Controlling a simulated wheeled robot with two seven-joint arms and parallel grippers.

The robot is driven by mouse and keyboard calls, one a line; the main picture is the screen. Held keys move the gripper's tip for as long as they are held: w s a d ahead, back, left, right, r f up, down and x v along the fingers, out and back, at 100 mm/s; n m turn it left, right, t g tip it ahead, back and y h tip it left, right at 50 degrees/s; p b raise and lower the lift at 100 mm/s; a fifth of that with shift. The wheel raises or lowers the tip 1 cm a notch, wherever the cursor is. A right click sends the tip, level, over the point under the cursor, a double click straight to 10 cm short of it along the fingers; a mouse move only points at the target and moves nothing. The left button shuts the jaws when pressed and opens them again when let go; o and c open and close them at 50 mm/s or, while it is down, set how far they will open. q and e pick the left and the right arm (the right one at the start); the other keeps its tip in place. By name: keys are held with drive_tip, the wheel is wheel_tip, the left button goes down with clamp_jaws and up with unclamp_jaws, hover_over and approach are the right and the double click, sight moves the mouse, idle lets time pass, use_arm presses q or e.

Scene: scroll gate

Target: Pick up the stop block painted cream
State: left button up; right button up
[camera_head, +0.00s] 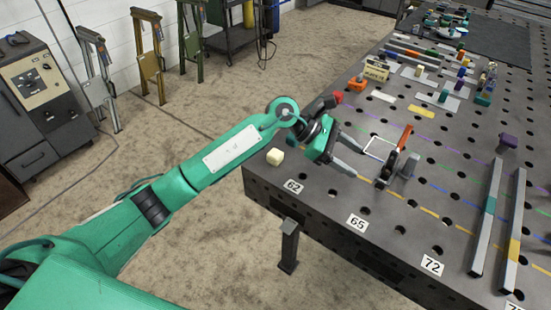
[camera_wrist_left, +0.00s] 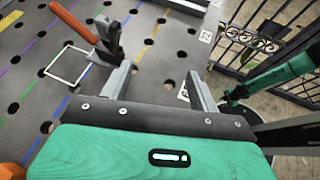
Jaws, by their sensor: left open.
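A small cream block (camera_head: 275,156) sits on the dark perforated table near its left corner, behind the 62 label in the head view. My left gripper (camera_head: 357,163) is open and empty over the table, to the right of the block and apart from it. Its two fingers point right, toward a toggle clamp. In the left wrist view the open jaws (camera_wrist_left: 160,68) show bare table between them, and the cream block is not seen there. My right gripper is not in view.
The toggle clamp (camera_head: 397,158) with an orange handle stands just beyond my left fingers, beside a white square outline (camera_head: 380,148). An orange block (camera_head: 356,84) and a flat cream bar (camera_head: 383,96) lie farther back. Two long bars (camera_head: 486,216) lie at right.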

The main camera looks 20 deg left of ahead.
use_arm(q)
drive_tip(key=w+a+f+m+y, duration=0.1)
drive_tip(key=w+a+m+y, duration=0.3)
drive_tip(key=a+y, duration=0.55)
drive_tip(key=n+y, duration=0.1)
drive_tip(key=y, duration=0.2)
approach(277, 154)
drive_tip(key=f, duration=0.1)
drive_tip(key=f+p, duration=0.1)
drive_tip(key=f, duration=0.2)
drive_tip(key=shift+w+a+f+p, duration=0.1)
drive_tip(key=shift+w+f+p, duration=0.2)
drive_tip(key=shift+p, duration=0.05)
drive_tip(key=shift+f, duration=0.25)
drive_tip(key=shift+s+f+p, duration=0.15)
drive_tip(key=shift+f+p, duration=0.25)
drive_tip(key=shift+f, duration=0.15)
drive_tip(key=f+p, duration=0.1)
drive_tip(key=f, duration=0.2)
drive_tip(key=shift+s, duration=0.2)
drive_tip(key=shift+f, duration=0.65)
drive_tip(key=c, duration=1.2)
drive_tip(key=shift+c, duration=0.2)
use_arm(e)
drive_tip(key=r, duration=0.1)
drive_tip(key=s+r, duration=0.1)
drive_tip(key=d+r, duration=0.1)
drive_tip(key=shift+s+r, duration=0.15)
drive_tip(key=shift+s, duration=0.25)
